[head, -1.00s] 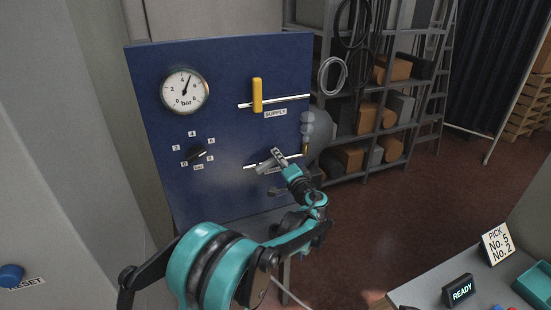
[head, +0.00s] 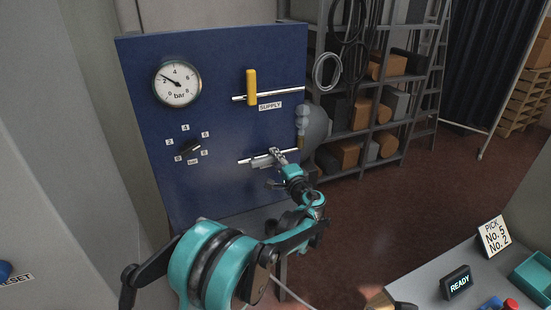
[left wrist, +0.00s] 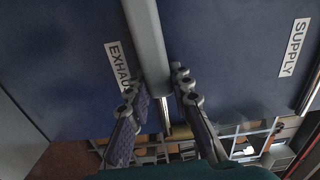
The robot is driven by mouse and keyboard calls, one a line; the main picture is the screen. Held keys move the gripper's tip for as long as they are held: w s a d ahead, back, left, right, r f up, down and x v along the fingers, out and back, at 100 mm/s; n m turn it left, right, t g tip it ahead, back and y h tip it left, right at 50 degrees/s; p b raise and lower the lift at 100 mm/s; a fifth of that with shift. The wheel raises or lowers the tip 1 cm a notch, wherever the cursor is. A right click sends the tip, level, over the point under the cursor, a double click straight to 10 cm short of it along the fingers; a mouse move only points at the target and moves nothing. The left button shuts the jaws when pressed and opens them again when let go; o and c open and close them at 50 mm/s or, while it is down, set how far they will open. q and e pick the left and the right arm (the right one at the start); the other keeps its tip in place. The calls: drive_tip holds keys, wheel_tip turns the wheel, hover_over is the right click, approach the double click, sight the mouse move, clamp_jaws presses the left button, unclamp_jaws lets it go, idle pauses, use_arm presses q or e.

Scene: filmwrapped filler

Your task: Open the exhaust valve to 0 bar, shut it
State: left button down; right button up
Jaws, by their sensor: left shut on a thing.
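The exhaust valve's grey lever (head: 262,162) is on the lower right of the blue panel (head: 215,125), lying nearly along its pipe. My left gripper (head: 277,156) is at the lever. In the left wrist view its two fingers (left wrist: 160,95) are closed around the grey lever (left wrist: 150,45), beside the partly covered EXHAUST label (left wrist: 119,65). The pressure gauge (head: 177,84) at the panel's upper left has its needle near 2 bar. My right gripper does not show.
The yellow SUPPLY lever (head: 251,87) stands upright across its pipe above. A shelf (head: 365,130) stands behind on the right. A bench (head: 425,287) with a READY box (head: 457,283) is at lower right.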

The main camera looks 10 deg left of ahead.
use_arm(q)
drive_tip(key=c, duration=1.3)
unclamp_jaws()
drive_tip(key=shift+s+d, duration=0.1)
drive_tip(key=v, duration=1.1)
drive_tip(key=shift+s+d, duration=0.2)
drive_tip(key=shift+s, duration=0.05)
